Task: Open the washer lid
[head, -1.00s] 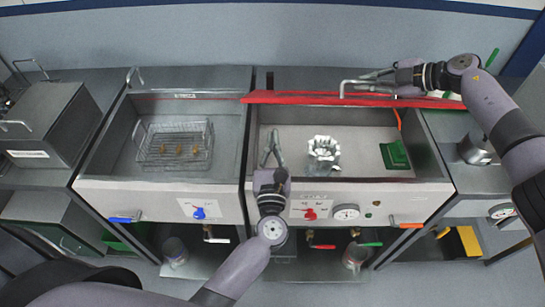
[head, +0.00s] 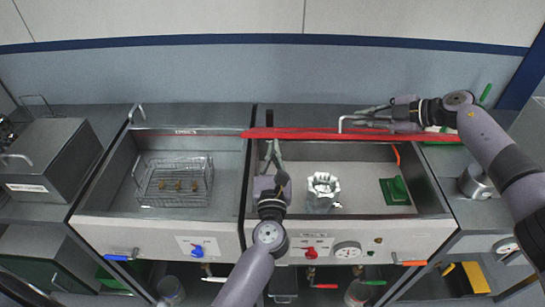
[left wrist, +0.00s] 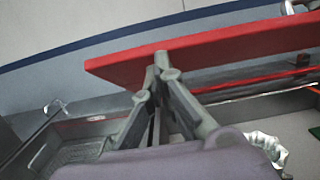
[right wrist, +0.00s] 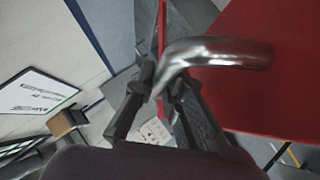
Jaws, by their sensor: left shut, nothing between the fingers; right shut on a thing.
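The washer's red lid (head: 300,133) stands raised along the back of the right basin, seen nearly edge-on in the head view. It crosses the left wrist view (left wrist: 230,45) and fills the right of the right wrist view (right wrist: 270,85). My right gripper (head: 358,120) is shut on the lid's bent metal handle (right wrist: 225,52), at the handle's near end. My left gripper (head: 272,145) is shut and empty at the left of the basin, near the lid's left end. In the left wrist view its fingertips (left wrist: 163,65) overlap the lid; I cannot tell if they touch.
A machined housing (head: 322,190) and a green block (head: 394,191) sit in the open right basin (head: 360,175). A wire basket (head: 172,180) stands in the left basin. A blue-handled lever, knobs and a gauge (head: 347,250) line the front panel.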

